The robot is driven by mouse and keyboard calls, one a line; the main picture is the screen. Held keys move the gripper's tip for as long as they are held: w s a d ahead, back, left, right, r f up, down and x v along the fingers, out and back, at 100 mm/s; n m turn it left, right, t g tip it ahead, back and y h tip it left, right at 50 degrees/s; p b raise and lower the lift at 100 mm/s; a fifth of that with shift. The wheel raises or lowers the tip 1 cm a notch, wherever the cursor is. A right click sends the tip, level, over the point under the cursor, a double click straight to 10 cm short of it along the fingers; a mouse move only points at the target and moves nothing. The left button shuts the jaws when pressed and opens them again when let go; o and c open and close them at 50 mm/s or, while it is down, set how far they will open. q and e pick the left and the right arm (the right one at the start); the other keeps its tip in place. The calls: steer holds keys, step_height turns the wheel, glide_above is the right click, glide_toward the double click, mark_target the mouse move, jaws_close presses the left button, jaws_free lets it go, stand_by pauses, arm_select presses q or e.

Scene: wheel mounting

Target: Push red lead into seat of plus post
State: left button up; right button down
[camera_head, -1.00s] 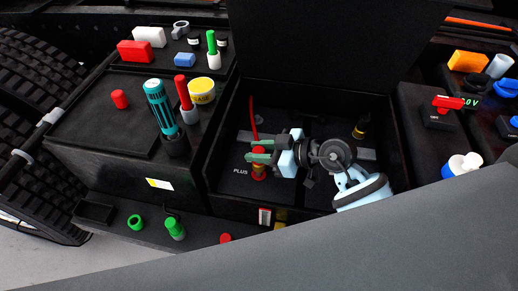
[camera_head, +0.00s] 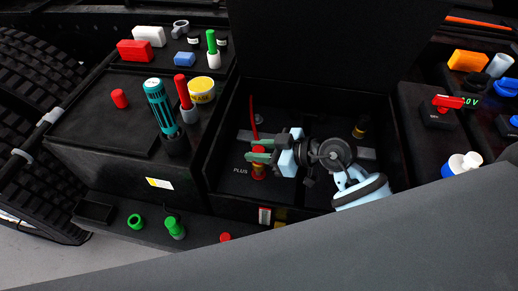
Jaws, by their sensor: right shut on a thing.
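The red lead (camera_head: 253,122) rises as a thin red cable at the left of the black battery box (camera_head: 213,172). Its lower end goes behind my right gripper (camera_head: 260,153). The plus post (camera_head: 258,170) stands beside the PLUS label, with red and a gold band showing just below the fingers. My right gripper reaches in from the right, its greenish fingers shut on the red lead's end above the post. The fingers hide the contact, so I cannot tell how deep the lead sits. My left gripper is not in view.
The box walls and raised dark lid (camera_head: 330,45) surround the arm. Another post with a yellow band (camera_head: 360,130) stands at the box's back right.

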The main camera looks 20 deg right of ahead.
steer(key=shift+f, duration=0.6)
steer(key=shift+f, duration=0.95)
steer(key=shift+f, duration=0.4)
stand_by(0.4)
steer(key=c, duration=1.1)
jaws_free()
steer(key=shift+o, duration=0.2)
steer(key=shift+r, duration=0.15)
steer(key=v, duration=0.7)
steer(key=shift+d, duration=0.1)
steer(key=shift+s+d, duration=0.2)
steer(key=shift+d, duration=0.05)
steer(key=shift+r, duration=0.1)
